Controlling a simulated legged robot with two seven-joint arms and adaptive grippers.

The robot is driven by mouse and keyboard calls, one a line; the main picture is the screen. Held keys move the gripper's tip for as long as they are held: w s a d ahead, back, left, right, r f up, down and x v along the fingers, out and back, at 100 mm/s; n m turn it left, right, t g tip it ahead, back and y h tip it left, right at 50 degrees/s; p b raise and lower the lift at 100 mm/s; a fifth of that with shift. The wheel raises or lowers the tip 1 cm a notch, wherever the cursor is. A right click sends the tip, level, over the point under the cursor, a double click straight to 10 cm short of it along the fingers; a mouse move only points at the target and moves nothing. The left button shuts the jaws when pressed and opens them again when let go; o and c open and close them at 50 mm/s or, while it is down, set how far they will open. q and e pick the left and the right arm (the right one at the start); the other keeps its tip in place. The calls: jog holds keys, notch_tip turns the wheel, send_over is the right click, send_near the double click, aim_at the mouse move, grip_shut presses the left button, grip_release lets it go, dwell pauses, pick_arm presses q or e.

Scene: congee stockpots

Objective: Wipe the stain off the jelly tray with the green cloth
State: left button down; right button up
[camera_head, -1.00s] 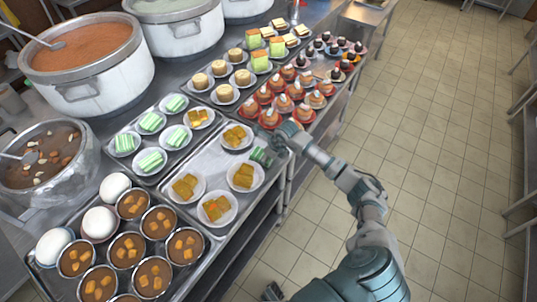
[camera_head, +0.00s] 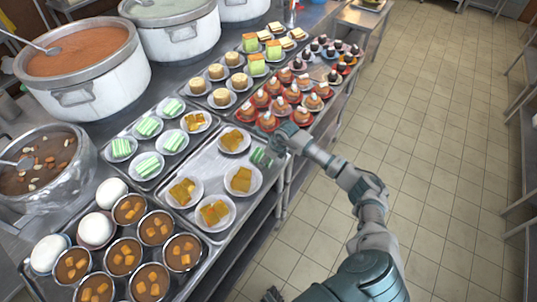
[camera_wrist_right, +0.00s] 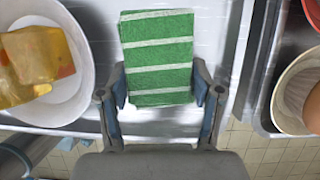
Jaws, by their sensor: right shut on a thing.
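My right gripper (camera_head: 270,150) is low over the right edge of the jelly tray (camera_head: 207,166). It is shut on the green cloth (camera_wrist_right: 158,60), which has white stripes and extends forward between the fingers in the right wrist view. In the head view the cloth (camera_head: 260,157) shows as a small green patch between two jelly plates. I cannot tell whether it touches the tray. The metal tray holds several white plates of orange-yellow jelly (camera_head: 241,179). I cannot make out a stain; it may be under the cloth or gripper. My left gripper is not in view.
A jelly plate (camera_wrist_right: 40,65) is close left of the cloth. Orange-topped desserts (camera_head: 292,93) stand just beyond the gripper. Green-striped cakes (camera_head: 149,126), dessert cups (camera_head: 183,252) and large pots (camera_head: 85,95) fill the counter. The tiled floor (camera_head: 430,170) at right is clear.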

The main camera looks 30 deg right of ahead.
jog(key=shift+s+a, duration=0.25)
jog(key=shift+a, duration=0.55)
jog(key=shift+r, duration=0.1)
jog(key=shift+r+p, duration=2.1)
jog(key=shift+r, duration=0.9)
jog(key=shift+r+p, duration=1.05)
jog(key=shift+r, duration=0.55)
jog(key=shift+f, duration=0.1)
